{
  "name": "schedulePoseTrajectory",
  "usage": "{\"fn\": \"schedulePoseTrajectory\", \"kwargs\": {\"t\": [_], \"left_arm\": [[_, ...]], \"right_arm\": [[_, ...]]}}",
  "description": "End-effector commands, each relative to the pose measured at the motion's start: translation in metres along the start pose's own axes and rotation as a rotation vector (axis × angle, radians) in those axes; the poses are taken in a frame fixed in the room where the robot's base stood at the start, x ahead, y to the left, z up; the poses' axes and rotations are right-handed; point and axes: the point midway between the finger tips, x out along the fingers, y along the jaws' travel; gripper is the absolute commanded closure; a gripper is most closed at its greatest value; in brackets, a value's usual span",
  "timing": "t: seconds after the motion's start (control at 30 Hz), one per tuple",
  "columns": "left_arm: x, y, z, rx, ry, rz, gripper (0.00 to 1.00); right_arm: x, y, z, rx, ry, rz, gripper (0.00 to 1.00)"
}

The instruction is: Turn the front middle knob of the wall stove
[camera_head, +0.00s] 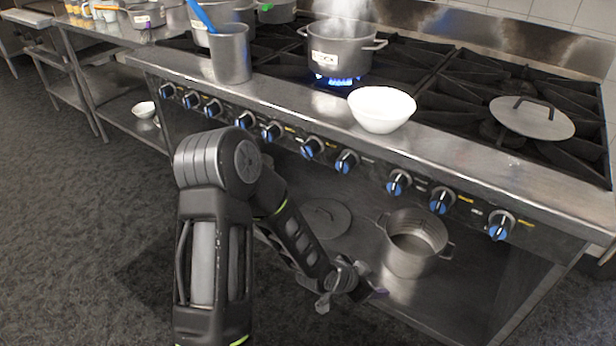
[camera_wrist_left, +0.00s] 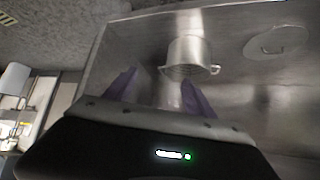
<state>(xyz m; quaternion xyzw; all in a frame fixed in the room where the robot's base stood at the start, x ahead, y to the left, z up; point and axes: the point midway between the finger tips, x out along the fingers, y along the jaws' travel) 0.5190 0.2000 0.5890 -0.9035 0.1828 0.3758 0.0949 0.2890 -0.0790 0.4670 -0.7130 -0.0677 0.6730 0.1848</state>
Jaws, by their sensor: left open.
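The wall stove (camera_head: 470,165) has a row of blue-and-silver knobs along its front panel. Near the middle of the row are one knob (camera_head: 312,147) and another to its right (camera_head: 346,160); I cannot tell for sure which is the front middle knob. My left gripper (camera_head: 352,297) is open and empty, low in front of the stove, below the knobs and apart from them. In the left wrist view its purple fingers (camera_wrist_left: 158,80) spread toward the shelf, and no knob shows there. My right gripper is not in view.
A pot (camera_head: 340,52) steams over a lit blue flame. A white bowl (camera_head: 381,110) and a metal container (camera_head: 230,54) stand on the front ledge. An open pot (camera_head: 412,243) and a lid (camera_head: 325,218) are on the lower shelf. The floor at left is clear.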

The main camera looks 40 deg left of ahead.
Motion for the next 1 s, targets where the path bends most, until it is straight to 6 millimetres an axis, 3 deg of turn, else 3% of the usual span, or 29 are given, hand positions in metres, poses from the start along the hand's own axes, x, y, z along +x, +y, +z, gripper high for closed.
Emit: {"fn": "schedulePoseTrajectory", "kwargs": {"t": [0.03,0.13,0.2,0.3,0.4,0.53,0.7,1.0], "left_arm": [[0.019,-0.046,0.001,0.128,0.082,-0.085,0.37],[0.006,-0.126,-0.028,0.442,0.202,-0.261,0.37],[-0.015,-0.175,-0.044,0.672,0.246,-0.400,0.37],[-0.059,-0.231,-0.059,1.005,0.252,-0.602,0.37],[-0.103,-0.264,-0.070,1.299,0.204,-0.769,0.37],[-0.150,-0.283,-0.076,1.583,0.112,-0.916,0.37],[-0.184,-0.289,-0.081,1.787,0.020,-1.006,0.37],[-0.192,-0.290,-0.084,1.825,0.003,-1.018,0.37]], "right_arm": [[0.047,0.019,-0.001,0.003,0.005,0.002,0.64],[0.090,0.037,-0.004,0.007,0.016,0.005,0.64],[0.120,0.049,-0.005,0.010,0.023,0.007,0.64],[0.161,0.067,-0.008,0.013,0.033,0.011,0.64],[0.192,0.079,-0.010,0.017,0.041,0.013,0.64],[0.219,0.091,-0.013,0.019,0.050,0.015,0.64],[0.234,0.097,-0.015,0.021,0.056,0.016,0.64],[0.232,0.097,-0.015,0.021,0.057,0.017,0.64]]}}
